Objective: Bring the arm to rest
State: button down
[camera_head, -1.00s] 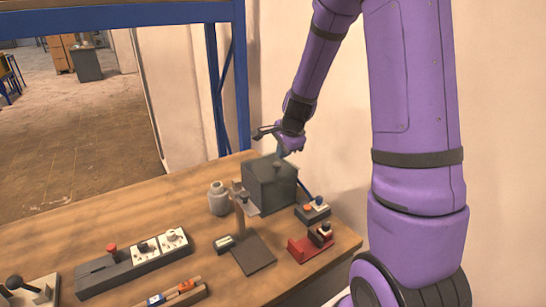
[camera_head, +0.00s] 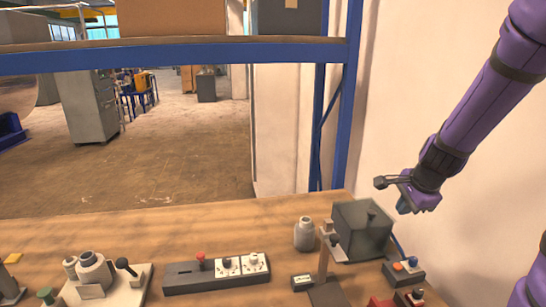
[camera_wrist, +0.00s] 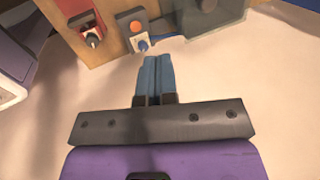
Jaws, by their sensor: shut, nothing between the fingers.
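My purple arm reaches in from the right of the head view, and my gripper (camera_head: 404,207) hangs in the air to the right of the grey box (camera_head: 362,232), apart from it. In the wrist view my gripper (camera_wrist: 158,68) shows its two blue fingers pressed together with nothing between them. Beyond the fingertips, the wrist view shows a small box with an orange and a blue button (camera_wrist: 138,35). The same button box (camera_head: 404,272) sits at the table's right end in the head view.
The wooden table (camera_head: 150,236) carries a grey jar (camera_head: 304,234), a black switch panel (camera_head: 216,275), a stand (camera_head: 325,290), a red device (camera_head: 381,302) and a white base with a lever (camera_head: 125,285). A blue shelf frame (camera_head: 180,55) spans above. A pale wall stands at the right.

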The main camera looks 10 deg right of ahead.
jog(key=s+a+r+n, duration=0.6)
jog(key=s+r+n, duration=0.3)
jog(key=s+a+r+n+t, duration=0.1)
jog(key=s+a+r+n, duration=0.6)
jog(key=s+r+n, duration=0.2)
jog(key=shift+s+a, duration=0.25)
jog(key=shift+s, duration=0.3)
